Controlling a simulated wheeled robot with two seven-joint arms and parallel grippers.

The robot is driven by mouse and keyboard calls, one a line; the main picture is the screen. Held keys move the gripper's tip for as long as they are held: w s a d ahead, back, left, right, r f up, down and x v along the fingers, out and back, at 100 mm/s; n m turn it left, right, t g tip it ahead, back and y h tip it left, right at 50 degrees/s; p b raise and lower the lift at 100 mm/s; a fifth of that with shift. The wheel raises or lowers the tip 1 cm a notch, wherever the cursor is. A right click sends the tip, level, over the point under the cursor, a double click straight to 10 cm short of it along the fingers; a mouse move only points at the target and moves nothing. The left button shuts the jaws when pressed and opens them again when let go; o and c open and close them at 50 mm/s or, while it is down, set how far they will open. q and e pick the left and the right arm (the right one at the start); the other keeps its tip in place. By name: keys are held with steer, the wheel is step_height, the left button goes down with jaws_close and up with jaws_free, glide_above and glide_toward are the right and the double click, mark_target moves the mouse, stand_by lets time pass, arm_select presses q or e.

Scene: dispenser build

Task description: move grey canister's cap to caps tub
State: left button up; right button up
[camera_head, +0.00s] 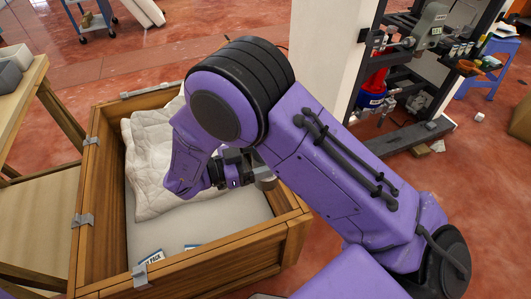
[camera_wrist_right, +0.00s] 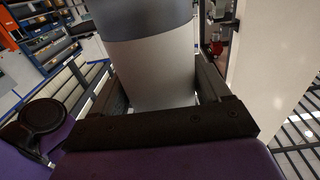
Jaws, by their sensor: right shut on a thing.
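My right gripper (camera_head: 256,172) is shut on a grey cylinder (camera_head: 265,181), which looks like the grey canister, above the wooden crate's right side. In the right wrist view the cylinder (camera_wrist_right: 152,66) stands between the two fingers (camera_wrist_right: 160,88); it has a dark grey band above a paler grey body. Its far end runs out of that view, so I cannot tell whether a cap is on it. I cannot make out a caps tub in either view. My left gripper is not in view.
The wooden crate (camera_head: 88,215) holds a white quilted pad (camera_head: 150,150) and has metal clips on its rim. A wooden table (camera_head: 30,85) stands at the left. A white pillar (camera_head: 325,50) and a dark rack (camera_head: 425,110) stand behind my right arm.

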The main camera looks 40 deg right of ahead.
steer(key=shift+r, duration=0.6)
steer(key=shift+w, duration=0.1)
steer(key=w+n+t, duration=0.1)
steer(key=w+t, duration=0.1)
steer(key=w+d+r+n+t, duration=0.1)
steer(key=w+n+t, duration=0.1)
steer(key=t, duration=0.1)
steer(key=w+n+t, duration=0.1)
steer(key=w+t, duration=0.1)
steer(key=shift+w+d+r+n+t, duration=0.15)
steer(key=shift+w+d+n+t, duration=0.15)
steer(key=shift+n, duration=0.1)
steer(key=w+a+n+t+y, duration=0.1)
steer(key=w+n+t+y, duration=0.2)
steer(key=w+n+t, duration=0.5)
steer(key=w+a+f+n+t+y, duration=0.1)
steer(key=a+f+n+t+y, duration=0.3)
steer(key=a+n+t+y, duration=0.75)
steer(key=s+d+r+m+g+y+p, duration=0.1)
steer(key=s+r+p, duration=0.1)
steer(key=r+p, duration=0.4)
steer(key=s+d+r+m+g+y+p, duration=0.1)
steer(key=s+d+r+p, duration=0.1)
steer(key=r+p, duration=0.5)
steer(key=s+d+r+m+g+y+p, duration=0.1)
steer(key=s+d+r+g+p, duration=0.1)
steer(key=r+p, duration=0.4)
steer(key=shift+s+r+p, duration=0.15)
steer(key=shift+s+p, duration=0.7)
steer(key=shift+p, duration=0.7)
